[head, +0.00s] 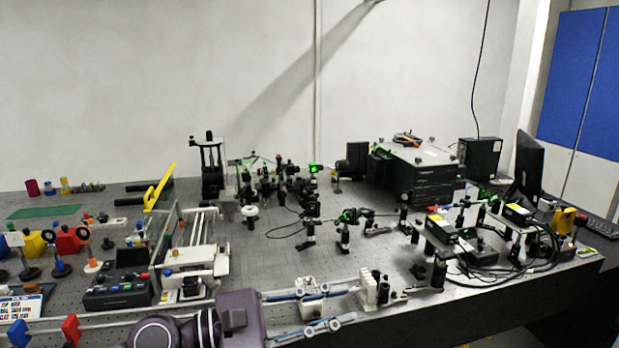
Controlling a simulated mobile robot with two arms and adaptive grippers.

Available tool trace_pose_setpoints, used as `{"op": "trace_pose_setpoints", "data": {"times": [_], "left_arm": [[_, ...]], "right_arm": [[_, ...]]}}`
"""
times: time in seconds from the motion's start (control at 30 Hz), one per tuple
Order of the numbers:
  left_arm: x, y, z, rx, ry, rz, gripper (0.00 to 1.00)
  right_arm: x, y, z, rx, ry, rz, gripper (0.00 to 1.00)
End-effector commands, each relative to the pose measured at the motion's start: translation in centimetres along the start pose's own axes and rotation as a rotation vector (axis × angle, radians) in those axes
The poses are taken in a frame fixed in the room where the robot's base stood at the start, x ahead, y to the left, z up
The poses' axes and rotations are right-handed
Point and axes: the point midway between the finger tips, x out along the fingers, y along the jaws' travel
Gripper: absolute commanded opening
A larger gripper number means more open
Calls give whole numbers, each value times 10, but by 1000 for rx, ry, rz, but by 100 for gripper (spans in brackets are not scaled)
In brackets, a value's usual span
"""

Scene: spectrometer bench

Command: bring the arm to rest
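My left gripper (346,306) is at the bottom centre of the head view, over the front edge of the optical bench (300,262). Its dark purple wrist comes in from the lower left, and its two blue-and-grey fingers point right. The fingers are spread apart with a clear gap, and I see nothing held between them. Small white mounts show just behind the upper finger; I cannot tell how close they are to it. My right gripper is not in view.
Several optical mounts crowd the bench's middle. A black box (422,178) stands at the back, a monitor (529,172) at the right. Cabled modules (478,252) sit at the right front. A black control box (118,292) and coloured holders (72,240) are at the left.

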Motion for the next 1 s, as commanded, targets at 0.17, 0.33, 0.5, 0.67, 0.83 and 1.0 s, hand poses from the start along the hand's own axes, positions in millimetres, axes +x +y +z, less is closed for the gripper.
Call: {"op": "trace_pose_setpoints", "data": {"times": [0.17,0.33,0.5,0.67,0.83,1.0], "left_arm": [[-14,42,36,-578,-273,320,22],[-75,86,-4,-1238,-536,689,22],[-152,65,-99,-1853,-769,1096,22],[-210,-10,-177,-2282,-946,1487,22],[-253,-119,-222,2176,925,-1632,22],[-277,-211,-230,1803,794,-1559,22]], "right_arm": [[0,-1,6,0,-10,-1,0],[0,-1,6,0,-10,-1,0],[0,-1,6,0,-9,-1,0],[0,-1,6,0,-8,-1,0],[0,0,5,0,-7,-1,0],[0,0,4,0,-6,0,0]]}}
